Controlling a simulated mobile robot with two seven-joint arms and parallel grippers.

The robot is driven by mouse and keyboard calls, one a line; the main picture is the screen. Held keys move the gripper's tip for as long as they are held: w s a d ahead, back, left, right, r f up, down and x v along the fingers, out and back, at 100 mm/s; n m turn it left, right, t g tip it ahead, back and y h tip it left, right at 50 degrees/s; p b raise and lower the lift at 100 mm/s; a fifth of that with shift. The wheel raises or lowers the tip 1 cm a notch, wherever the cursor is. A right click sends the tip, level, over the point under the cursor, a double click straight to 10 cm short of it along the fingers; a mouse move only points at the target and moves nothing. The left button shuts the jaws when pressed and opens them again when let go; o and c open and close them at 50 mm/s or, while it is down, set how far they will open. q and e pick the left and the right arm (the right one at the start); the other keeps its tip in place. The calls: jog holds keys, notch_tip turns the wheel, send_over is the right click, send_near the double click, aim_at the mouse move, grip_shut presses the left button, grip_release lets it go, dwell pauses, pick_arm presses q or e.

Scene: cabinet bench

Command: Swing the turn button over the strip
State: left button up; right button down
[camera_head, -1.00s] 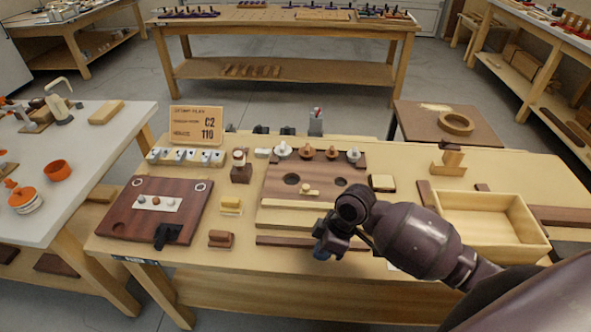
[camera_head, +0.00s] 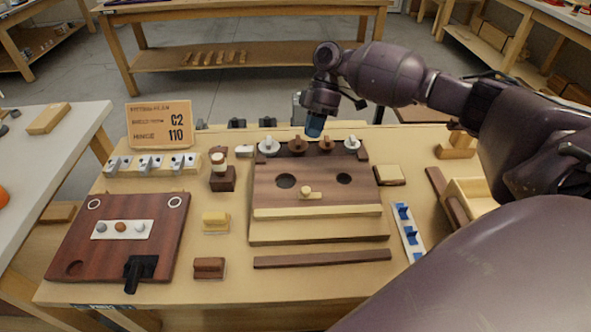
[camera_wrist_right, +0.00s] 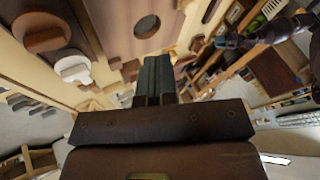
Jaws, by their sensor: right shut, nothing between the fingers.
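The brown panel (camera_head: 267,189) with two dark round holes stands mid-bench. A small pale wooden turn button (camera_head: 307,192) with a round peg is at its middle, lying roughly crosswise. A pale strip (camera_head: 318,211) runs along the panel's front edge, just in front of the button and apart from it as far as I can tell. My right gripper (camera_head: 314,128) is shut and empty above the panel's back edge, near the row of knobs, and away from the turn button. Its closed fingers (camera_wrist_right: 158,76) show in the right wrist view. My left gripper is out of view.
White knobs (camera_head: 268,147) and brown knobs (camera_head: 297,146) line the panel's back edge. A dark red board (camera_head: 75,245) with a black fitting (camera_head: 137,270) lies left. A loose brown bar (camera_head: 322,258) lies in front. A blue-and-white rack (camera_head: 408,230) and a pale tray (camera_head: 470,195) are right.

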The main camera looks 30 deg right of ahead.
jog(key=shift+w+d+r, duration=0.35)
jog(key=shift+w+r, duration=0.15)
send_near(301, 194)
jog(key=w+f, duration=0.2)
jog(key=f, duration=0.1)
jog(key=shift+w+a+f, duration=0.25)
jog(key=shift+w, duration=0.05)
jog(key=s, duration=0.1)
jog(key=s+a, duration=0.1)
jog(key=shift+s+a+f+p, duration=0.1)
jog(key=shift+s+f+p, duration=0.2)
jog(key=shift+s, duration=0.05)
jog(key=shift+s+a+f, duration=0.2)
jog(key=shift+s+a, duration=0.05)
jog(key=shift+s, duration=0.3)
